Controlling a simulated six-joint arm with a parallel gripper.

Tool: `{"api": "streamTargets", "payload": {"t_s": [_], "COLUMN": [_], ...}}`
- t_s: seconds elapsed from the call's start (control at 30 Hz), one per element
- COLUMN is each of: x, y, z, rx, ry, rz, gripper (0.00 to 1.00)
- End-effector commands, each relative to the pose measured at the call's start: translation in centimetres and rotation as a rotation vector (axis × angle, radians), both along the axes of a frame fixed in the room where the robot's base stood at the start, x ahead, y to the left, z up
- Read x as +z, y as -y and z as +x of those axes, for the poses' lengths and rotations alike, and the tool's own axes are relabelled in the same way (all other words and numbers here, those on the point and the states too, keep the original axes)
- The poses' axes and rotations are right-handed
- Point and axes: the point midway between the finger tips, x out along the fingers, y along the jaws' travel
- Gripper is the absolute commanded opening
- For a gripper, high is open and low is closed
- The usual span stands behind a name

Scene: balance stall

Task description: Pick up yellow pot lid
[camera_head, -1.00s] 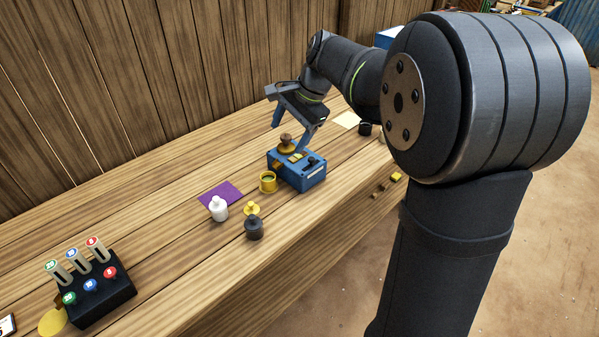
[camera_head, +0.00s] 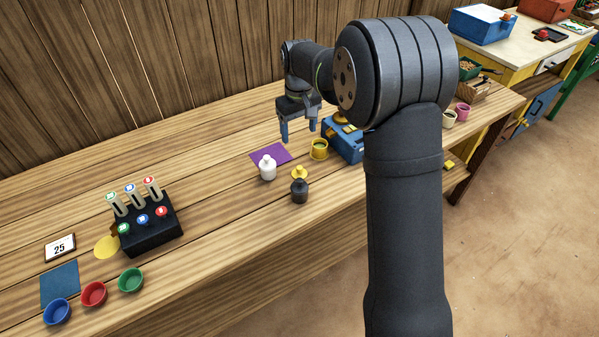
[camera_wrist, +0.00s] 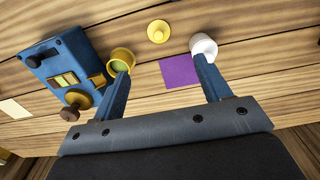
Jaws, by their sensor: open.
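The yellow pot lid (camera_head: 300,172) is a small round disc with a knob, lying on the wooden table between the white pot and the dark pot. It also shows in the wrist view (camera_wrist: 158,31), beyond my fingertips and between them. My gripper (camera_head: 299,139) is open and empty above the table, near the purple mat and the yellow pot (camera_head: 319,149). In the wrist view my gripper (camera_wrist: 163,60) has its blue fingers spread, the left one overlapping the yellow pot and the right one overlapping the white lidded pot (camera_wrist: 203,46).
A purple mat (camera_head: 268,153) lies under the gripper's left side. A blue scale box (camera_head: 342,145) stands to the right. Table to the left is clear up to the black rack (camera_head: 150,233).

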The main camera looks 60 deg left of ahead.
Motion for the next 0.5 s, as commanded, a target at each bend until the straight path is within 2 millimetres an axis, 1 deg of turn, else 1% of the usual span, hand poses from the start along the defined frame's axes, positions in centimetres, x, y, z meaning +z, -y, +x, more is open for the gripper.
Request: {"api": "streamTargets", "payload": {"t_s": [0.03,0.3,0.4,0.5], "x": [-1.1,-7.1,-8.9,-10.1], "y": [0.1,0.1,0.1,0.0], "z": [0.0,0.0,0.0,0.1], "rx": [-0.001,-0.004,-0.005,-0.005], "ry": [-0.002,-0.003,-0.003,-0.002], "rz": [-0.005,-0.005,-0.004,-0.002], "gripper": [0.70,0.70,0.70,0.70]}}
